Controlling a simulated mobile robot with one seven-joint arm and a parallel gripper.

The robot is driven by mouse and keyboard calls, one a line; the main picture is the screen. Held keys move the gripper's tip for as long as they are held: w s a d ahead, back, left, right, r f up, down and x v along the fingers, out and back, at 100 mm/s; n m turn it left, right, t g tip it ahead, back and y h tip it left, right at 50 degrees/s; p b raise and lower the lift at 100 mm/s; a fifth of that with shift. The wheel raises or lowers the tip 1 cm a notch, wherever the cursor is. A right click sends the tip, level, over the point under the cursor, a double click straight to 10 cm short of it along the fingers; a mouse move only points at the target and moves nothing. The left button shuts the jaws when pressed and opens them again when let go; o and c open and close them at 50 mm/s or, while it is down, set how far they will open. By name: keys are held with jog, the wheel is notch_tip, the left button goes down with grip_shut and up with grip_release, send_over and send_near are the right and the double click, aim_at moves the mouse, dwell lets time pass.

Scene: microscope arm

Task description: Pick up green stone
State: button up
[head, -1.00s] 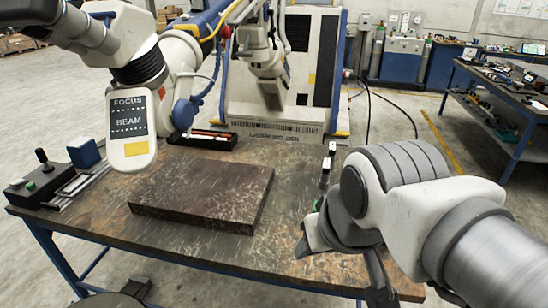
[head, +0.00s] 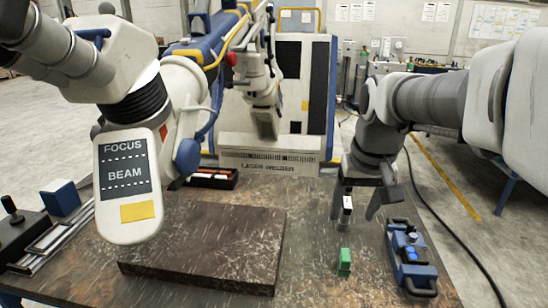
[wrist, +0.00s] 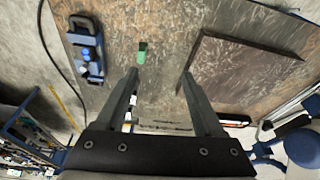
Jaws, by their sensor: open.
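The green stone (head: 344,262) is a small upright block on the brown worktable, right of the dark slab. In the wrist view the green stone (wrist: 142,52) lies beyond the fingertips, slightly left of the middle. My gripper (head: 355,210) is open and empty, pointing down above and behind the stone, apart from it. Its two fingers show spread in the wrist view (wrist: 160,74). A small black-and-white block (head: 346,214) shows near the left finger in the head view; I cannot tell its exact distance from the finger.
A blue device with a handle (head: 410,258) stands close right of the stone. The dark stone slab (head: 205,248) lies to the left. The microscope head (head: 127,185) hangs over the left side. A black tray (head: 212,178) is at the back.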

jog(key=w+d+f+g+b, duration=0.1)
jog(key=w+d+f, duration=0.1)
jog(key=w+f, duration=0.15)
jog(key=w+d+f+g, duration=0.1)
jog(key=w+d+f, duration=0.1)
jog(key=w, duration=0.3)
jog(key=m+g+b, duration=0.1)
jog(key=b, duration=0.1)
send_over(346, 254)
notch_tip(346, 254, down, 8)
jog(key=f, duration=0.4)
jog(key=f+b, duration=0.1)
jog(key=f, duration=0.3)
jog(key=f+b, duration=0.1)
jog(key=f, duration=0.3)
jog(key=shift+s+d+f, duration=0.2)
jog(key=shift+s+f, duration=0.1)
jog(key=f, duration=0.3)
jog(key=f+b, duration=0.1)
jog(key=f, duration=0.1)
jog(key=shift+w+a, duration=0.2)
jog(key=shift+w, duration=0.05)
grip_shut()
